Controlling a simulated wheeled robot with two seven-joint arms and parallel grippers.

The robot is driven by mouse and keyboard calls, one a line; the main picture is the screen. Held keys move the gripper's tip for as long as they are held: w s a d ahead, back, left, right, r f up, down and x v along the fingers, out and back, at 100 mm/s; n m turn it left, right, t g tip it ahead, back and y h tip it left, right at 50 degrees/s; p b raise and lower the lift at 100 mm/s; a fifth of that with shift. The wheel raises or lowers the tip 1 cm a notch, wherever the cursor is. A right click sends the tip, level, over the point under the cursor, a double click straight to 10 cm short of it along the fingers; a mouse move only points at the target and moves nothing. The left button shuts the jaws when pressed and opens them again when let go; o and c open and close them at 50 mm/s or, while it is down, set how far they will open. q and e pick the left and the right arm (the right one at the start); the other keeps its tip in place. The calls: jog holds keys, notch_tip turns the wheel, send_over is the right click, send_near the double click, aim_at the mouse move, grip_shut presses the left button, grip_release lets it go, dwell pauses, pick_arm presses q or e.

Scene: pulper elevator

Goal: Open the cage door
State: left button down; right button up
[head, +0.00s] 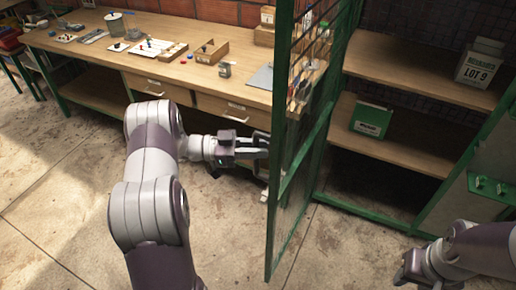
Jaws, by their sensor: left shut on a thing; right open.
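The green-framed cage door (283,110), with a mesh panel, stands swung out from the cage towards me, seen nearly edge-on. The cage interior shows open to its right. My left gripper (258,147) is at the left side of the door, at mid-height, with its fingers shut on a part at the door's edge. The exact grip is partly hidden by the door frame. My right gripper (404,276) is low at the right edge of the view, open and away from the door.
Inside the cage are wooden shelves (425,78) with a white LOT 9 box (479,66) and a green box (371,119). A long wooden workbench (160,68) with small parts stands left of the door. The concrete floor between is clear.

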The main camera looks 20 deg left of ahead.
pick_arm(q)
jog(key=c, duration=1.1)
grip_release()
jog(key=shift+s, duration=0.1)
jog(key=b+v, duration=0.3)
jog(key=v, duration=0.9)
jog(key=shift+s+a, duration=0.15)
jog(key=shift+a, duration=0.2)
